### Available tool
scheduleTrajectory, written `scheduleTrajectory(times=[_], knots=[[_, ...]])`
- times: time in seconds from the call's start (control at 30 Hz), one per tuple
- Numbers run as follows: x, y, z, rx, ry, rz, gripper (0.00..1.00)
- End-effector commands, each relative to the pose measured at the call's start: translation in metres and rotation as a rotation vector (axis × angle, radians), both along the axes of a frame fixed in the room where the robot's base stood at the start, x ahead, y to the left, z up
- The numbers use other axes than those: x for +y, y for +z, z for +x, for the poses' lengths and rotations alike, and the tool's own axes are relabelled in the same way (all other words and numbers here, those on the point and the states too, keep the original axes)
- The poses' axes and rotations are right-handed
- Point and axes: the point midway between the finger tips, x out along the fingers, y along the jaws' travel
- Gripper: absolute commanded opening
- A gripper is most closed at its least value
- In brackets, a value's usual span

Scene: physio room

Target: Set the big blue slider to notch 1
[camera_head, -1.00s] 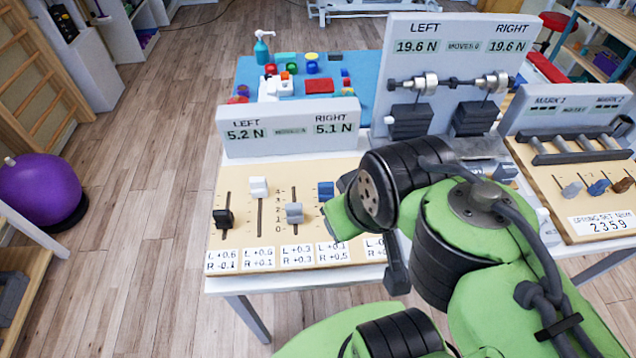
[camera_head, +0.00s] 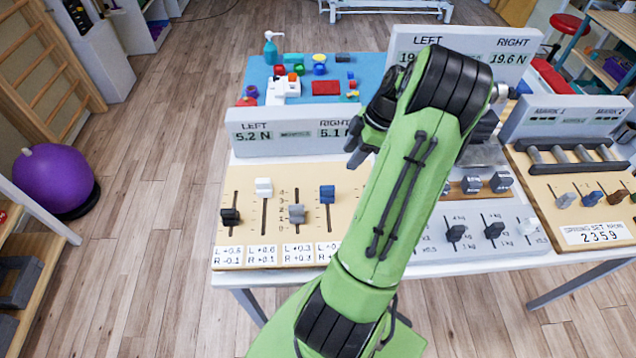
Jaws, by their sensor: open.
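The big blue slider (camera_head: 327,194) is a blue block on the beige panel (camera_head: 245,185) of the left console. It sits in the upper part of its slot, with the slot showing below it. Small scale digits stand further left; its exact notch is hard to read. My gripper (camera_head: 357,152) is dark, with jaws open and empty. In the picture it is up and to the right of the blue slider, in front of the left console's display (camera_head: 262,142). It looks apart from the slider. My green arm hides the panel's right part.
Black (camera_head: 230,217), white (camera_head: 263,187) and grey (camera_head: 296,213) sliders stand left of the blue one. The upright display board is close behind my gripper. The right console (camera_head: 520,160) has smaller sliders, including a blue one (camera_head: 592,198).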

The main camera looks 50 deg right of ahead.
Motion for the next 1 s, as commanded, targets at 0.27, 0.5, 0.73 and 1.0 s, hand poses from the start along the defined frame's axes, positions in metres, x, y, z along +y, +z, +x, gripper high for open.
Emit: scheduleTrajectory(times=[0.27, 0.5, 0.73, 1.0], knots=[[0.020, -0.067, 0.020, 0.004, 0.001, 0.007, 0.49], [0.033, -0.116, 0.035, 0.004, 0.000, 0.005, 0.49], [0.037, -0.132, 0.041, 0.003, -0.001, 0.001, 0.49], [0.037, -0.132, 0.041, 0.003, -0.002, 0.001, 0.37]])
